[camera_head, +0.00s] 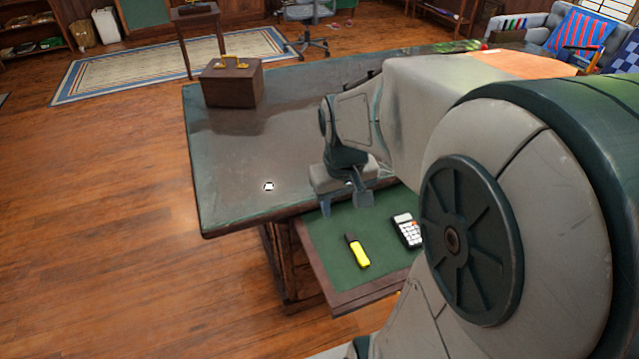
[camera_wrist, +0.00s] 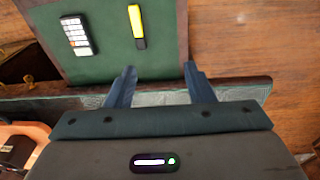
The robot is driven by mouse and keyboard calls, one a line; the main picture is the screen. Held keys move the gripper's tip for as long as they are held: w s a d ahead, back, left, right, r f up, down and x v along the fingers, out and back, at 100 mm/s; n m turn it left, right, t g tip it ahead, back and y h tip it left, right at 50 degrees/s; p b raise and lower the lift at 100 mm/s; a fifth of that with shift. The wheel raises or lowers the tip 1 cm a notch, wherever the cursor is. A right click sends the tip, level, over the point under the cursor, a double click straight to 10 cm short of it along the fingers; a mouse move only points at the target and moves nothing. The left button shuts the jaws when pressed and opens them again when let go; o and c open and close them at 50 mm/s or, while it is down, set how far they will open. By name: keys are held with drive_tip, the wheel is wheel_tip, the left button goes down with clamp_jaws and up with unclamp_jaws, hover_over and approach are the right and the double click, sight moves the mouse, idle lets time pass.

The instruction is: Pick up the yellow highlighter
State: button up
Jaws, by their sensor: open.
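The yellow highlighter (camera_head: 359,252) with a black cap lies on the green-lined pull-out surface (camera_head: 328,240) at the front of the desk. It also shows in the wrist view (camera_wrist: 135,22), lying lengthwise just beyond my fingertips. My gripper (camera_head: 344,205) hangs at the desk's front edge, above and behind the highlighter in the head view. In the wrist view my gripper (camera_wrist: 159,72) has its two fingers spread apart with nothing between them. The highlighter is in full view in the head view and is not touched.
A calculator (camera_head: 407,230) lies right of the highlighter on the same green surface. The desk top (camera_head: 240,160) holds a brown box (camera_head: 232,83) and a small black-and-white item (camera_head: 268,186). My own arm hides much of the right side. Wooden floor (camera_head: 100,220) is clear at left.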

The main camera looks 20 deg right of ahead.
drive_tip(key=g+b, duration=0.1)
drive_tip(key=b, duration=0.1)
approach(355, 245)
drive_tip(key=shift+w+d+f+y+b, duration=0.2)
drive_tip(key=shift+w+f+b, duration=0.1)
drive_tip(key=shift+f, duration=0.3)
drive_tip(key=shift+w+d+f+y+b, duration=0.15)
drive_tip(key=shift+w+f+b, duration=0.15)
drive_tip(key=shift+f, duration=0.3)
drive_tip(key=shift+s+f+b, duration=0.2)
drive_tip(key=shift+s+f, duration=0.05)
drive_tip(key=shift+f, duration=1.25)
drive_tip(key=shift+s+f+b, duration=0.2)
drive_tip(key=shift+f, duration=1.3)
clamp_jaws()
